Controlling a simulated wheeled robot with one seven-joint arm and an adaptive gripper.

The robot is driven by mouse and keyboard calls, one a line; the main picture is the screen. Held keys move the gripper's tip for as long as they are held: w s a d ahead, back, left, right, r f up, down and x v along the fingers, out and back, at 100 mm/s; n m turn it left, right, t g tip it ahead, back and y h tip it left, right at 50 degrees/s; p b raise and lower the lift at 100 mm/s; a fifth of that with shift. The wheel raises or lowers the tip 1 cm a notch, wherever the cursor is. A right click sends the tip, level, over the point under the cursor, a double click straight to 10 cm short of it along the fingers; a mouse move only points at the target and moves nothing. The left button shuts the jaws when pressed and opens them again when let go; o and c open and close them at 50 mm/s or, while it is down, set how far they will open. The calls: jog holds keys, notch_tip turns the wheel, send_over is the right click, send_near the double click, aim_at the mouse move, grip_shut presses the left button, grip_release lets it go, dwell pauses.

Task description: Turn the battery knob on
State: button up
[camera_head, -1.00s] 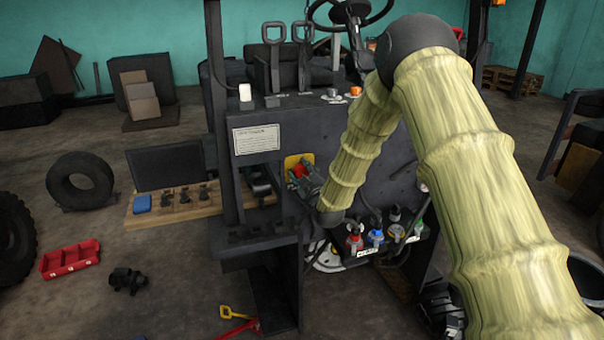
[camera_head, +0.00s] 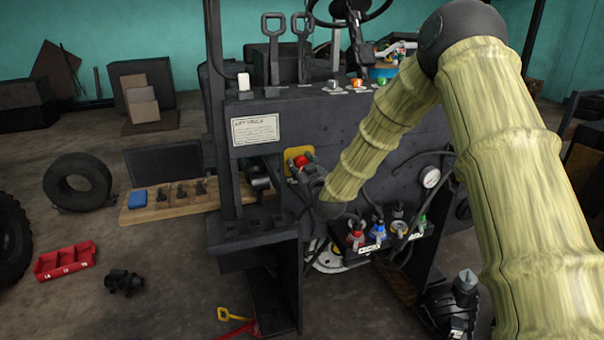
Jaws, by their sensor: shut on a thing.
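The battery knob (camera_head: 304,159) is red and sits on a yellow plate (camera_head: 291,154) on the forklift's dark front panel. My gripper (camera_head: 301,172) is at the knob, coming from below and to the right. Its dark fingers are small in this view and blend with the panel. They appear shut on the knob and cover its lower part. The knob's exact angle is too small to read.
Below right of my wrist is a row of red (camera_head: 356,231), blue (camera_head: 379,229) and green fittings with hoses. A round gauge (camera_head: 431,177) is at the right. Levers (camera_head: 302,50) and the steering wheel are above. A wooden board (camera_head: 165,206) juts out left.

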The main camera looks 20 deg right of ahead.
jog(key=m+b, duration=0.5)
jog(key=m, duration=0.1)
jog(key=shift+d+f, duration=0.1)
jog(key=shift+f, duration=0.05)
jog(key=m+b, duration=0.2)
jog(key=m, duration=0.1)
jog(key=shift+m+b, duration=0.9)
jog(key=shift+m, duration=0.5)
jog(key=shift+r, duration=0.2)
jog(key=o, duration=1)
jog(key=shift+d, duration=0.1)
jog(key=s, duration=1.2)
jog(key=shift+d, duration=0.1)
